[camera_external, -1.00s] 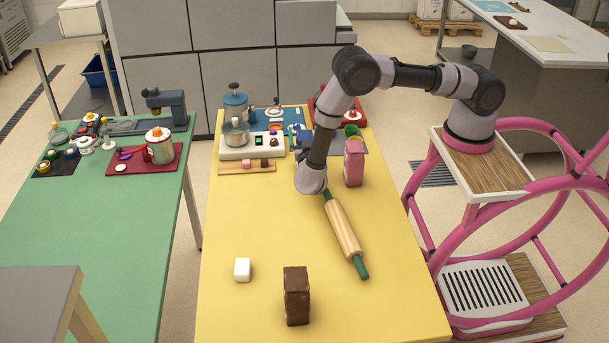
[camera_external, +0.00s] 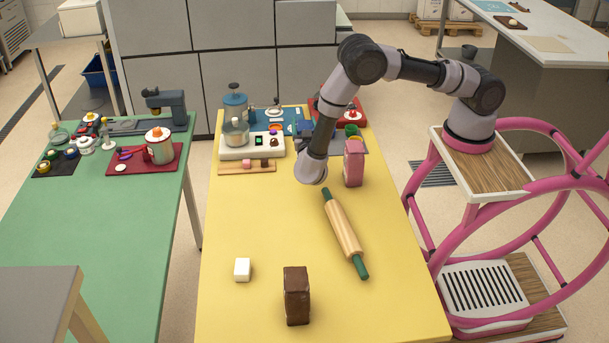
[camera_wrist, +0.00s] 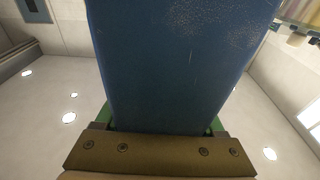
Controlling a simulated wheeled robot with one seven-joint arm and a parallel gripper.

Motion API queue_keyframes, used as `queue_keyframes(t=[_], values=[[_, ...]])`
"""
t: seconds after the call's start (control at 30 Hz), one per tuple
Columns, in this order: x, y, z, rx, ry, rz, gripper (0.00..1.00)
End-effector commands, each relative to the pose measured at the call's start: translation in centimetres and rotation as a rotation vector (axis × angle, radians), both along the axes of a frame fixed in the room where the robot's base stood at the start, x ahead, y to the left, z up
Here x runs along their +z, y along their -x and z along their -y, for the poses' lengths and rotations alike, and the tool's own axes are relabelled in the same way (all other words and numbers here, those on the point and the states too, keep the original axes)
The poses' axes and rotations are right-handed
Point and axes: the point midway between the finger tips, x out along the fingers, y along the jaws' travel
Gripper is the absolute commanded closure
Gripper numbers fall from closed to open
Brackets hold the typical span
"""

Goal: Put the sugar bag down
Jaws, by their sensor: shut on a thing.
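A blue bag (camera_wrist: 185,60), which I take to be the sugar bag, fills the middle of the wrist view. My gripper (camera_wrist: 160,124) is shut on it, with green finger edges showing at both sides of the bag. In the external view, a dark blue patch (camera_external: 305,131) beside my arm appears to be part of this bag. My arm hides most of the bag and the fingers there. The bag is over the back half of the yellow table (camera_external: 240,214); I cannot tell if its bottom touches anything.
A pink bag (camera_external: 354,163) stands just right of my wrist. A rolling pin (camera_external: 344,232) lies in front. A brown bag (camera_external: 296,296) and a white block (camera_external: 242,269) are near the front. A white scale (camera_external: 238,151) is at back left. The table's left-middle is clear.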

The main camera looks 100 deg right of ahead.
Motion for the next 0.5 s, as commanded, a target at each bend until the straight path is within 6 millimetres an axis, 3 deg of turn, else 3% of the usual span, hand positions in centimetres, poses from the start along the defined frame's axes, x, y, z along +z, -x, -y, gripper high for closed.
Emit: queue_keyframes(t=[0.2, 0.5], values=[[4.0, 0.0, -0.1, 0.001, 0.000, 0.005, 1.00], [6.0, -0.1, -0.1, 0.002, 0.000, 0.002, 1.00]])
